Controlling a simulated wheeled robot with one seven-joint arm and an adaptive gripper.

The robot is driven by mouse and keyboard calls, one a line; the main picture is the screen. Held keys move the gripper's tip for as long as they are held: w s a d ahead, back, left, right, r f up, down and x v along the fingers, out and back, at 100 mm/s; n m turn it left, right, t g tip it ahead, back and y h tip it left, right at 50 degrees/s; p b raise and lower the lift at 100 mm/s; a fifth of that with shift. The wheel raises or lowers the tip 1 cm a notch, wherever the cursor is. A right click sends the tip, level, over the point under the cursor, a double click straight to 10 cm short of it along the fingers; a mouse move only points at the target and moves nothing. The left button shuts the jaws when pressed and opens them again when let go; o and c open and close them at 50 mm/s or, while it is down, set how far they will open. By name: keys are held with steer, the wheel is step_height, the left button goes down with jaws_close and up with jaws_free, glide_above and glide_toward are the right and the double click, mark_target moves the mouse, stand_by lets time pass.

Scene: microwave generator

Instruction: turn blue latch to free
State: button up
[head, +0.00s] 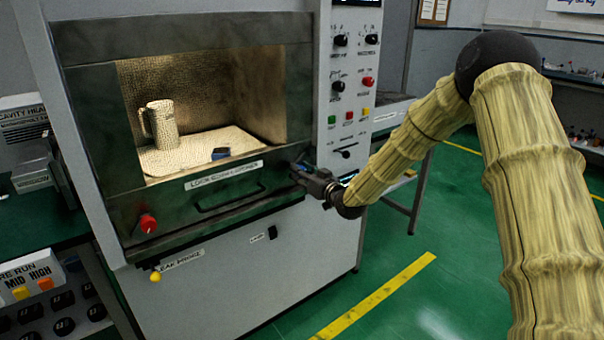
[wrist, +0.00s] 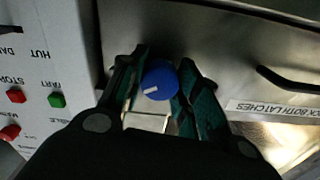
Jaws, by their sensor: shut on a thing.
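The blue latch (wrist: 159,79) is a round knob with a white pointer line, on the dark metal door front in the wrist view. My gripper (wrist: 160,88) has its two fingers on either side of the knob and is shut on it. In the head view my gripper (head: 303,172) is at the lower right corner of the microwave door (head: 215,190), and it hides the blue latch there. The white line on the knob points to the left and slightly down in the wrist view.
A red latch (head: 147,223) is at the door's lower left. A dark handle (head: 230,200) runs between the latches. Inside the cavity are a mug (head: 163,124) and a small blue item (head: 221,153). A control panel (head: 350,90) stands right of the door.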

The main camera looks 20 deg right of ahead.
steer(key=shift+m, duration=0.3)
steer(key=m, duration=0.3)
steer(key=shift+d+p, duration=0.1)
steer(key=shift+p, duration=0.3)
steer(key=m, duration=0.6)
steer(key=shift+f+b, duration=0.1)
steer(key=shift+b, duration=0.2)
steer(key=m+b, duration=0.2)
steer(key=m, duration=0.2)
steer(key=shift+f, duration=0.1)
steer(key=shift+m+b, duration=1.25)
steer(key=shift+m, duration=0.85)
steer(key=shift+r, duration=0.2)
steer(key=o, duration=1.1)
steer(key=shift+c, duration=0.2)
